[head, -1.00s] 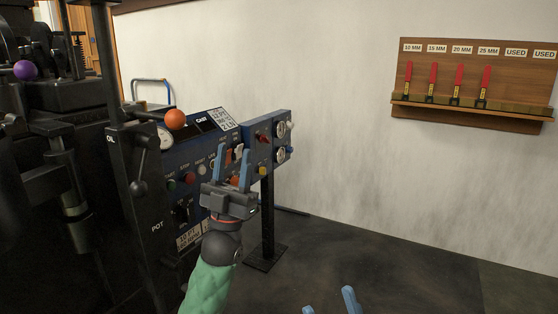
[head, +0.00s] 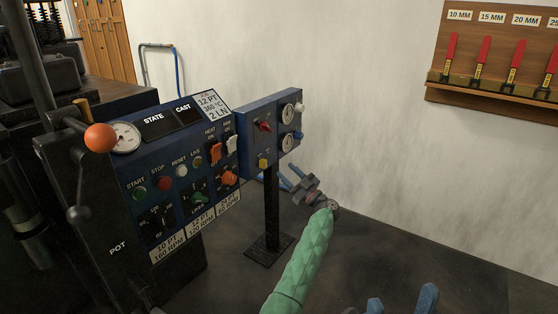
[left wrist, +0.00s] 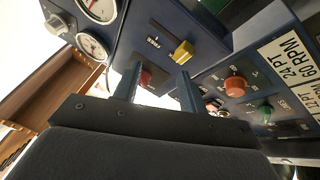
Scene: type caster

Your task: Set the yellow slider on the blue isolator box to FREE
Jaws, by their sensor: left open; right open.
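The blue isolator box (head: 253,110) stands on a black post. The yellow slider (head: 263,163) is a small block low on its front face. In the left wrist view the yellow slider (left wrist: 183,50) sits beside a FREE label (left wrist: 153,41), just beyond the tip of one finger. My left gripper (head: 291,178) is open and empty, below and to the right of the box; its fingers also show in the left wrist view (left wrist: 158,76). I see no contact with the slider. My right gripper (head: 402,300) is open at the bottom edge, mostly out of frame.
A red knob (head: 263,126) is above the slider, with gauges (head: 288,112) on the box's right side. A larger control panel (head: 180,165) with buttons and switches stands close on the left. A wooden tool rack (head: 480,85) hangs on the wall. Floor right of the post is clear.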

